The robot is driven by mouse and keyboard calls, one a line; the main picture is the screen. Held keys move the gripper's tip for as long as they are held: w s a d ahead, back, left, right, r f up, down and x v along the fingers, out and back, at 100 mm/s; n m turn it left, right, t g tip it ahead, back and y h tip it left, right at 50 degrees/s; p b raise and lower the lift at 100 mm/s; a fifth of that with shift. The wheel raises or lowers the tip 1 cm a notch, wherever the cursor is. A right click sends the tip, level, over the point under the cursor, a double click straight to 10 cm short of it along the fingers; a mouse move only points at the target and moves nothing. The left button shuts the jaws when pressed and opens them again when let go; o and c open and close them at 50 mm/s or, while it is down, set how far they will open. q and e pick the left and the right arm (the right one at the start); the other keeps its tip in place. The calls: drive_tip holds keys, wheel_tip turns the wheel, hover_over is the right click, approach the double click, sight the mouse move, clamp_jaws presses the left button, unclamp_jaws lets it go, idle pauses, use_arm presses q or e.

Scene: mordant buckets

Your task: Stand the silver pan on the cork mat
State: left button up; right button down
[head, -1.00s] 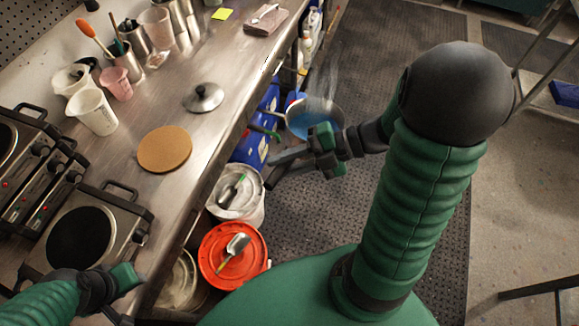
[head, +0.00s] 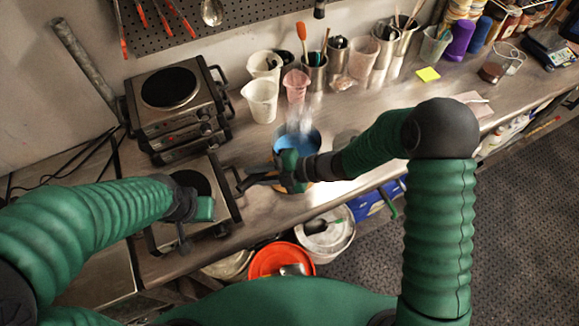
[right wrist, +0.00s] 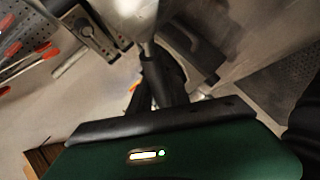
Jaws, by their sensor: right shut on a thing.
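The silver pan (head: 309,139), with blue liquid and vapour rising from it, is over the metal worktop in the head view. My right gripper (head: 250,181) is shut on the pan, whose silver handle (right wrist: 148,32) seems to show between the dark fingers in the right wrist view. The cork mat (head: 306,187) is almost wholly hidden beneath the pan and my right gripper; only a tan sliver shows. I cannot tell whether the pan touches it. My left gripper (head: 184,236) is near the front hot plate, apart from the pan; its jaw opening is unclear.
The front hot plate (head: 190,184) stands left of the pan, with stacked hot plates (head: 170,90) behind. A white cup (head: 261,100) and pink cup (head: 296,86) stand behind. An orange-lidded bucket (head: 280,261) is below the worktop edge.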

drive_tip(key=shift+a, duration=0.6)
wheel_tip(320, 180, down, 6)
drive_tip(key=b, duration=0.4)
drive_tip(key=shift+a+r+b, duration=0.1)
drive_tip(key=shift+r+b, duration=0.05)
drive_tip(key=shift+b, duration=0.15)
drive_tip(key=shift+a, duration=0.3)
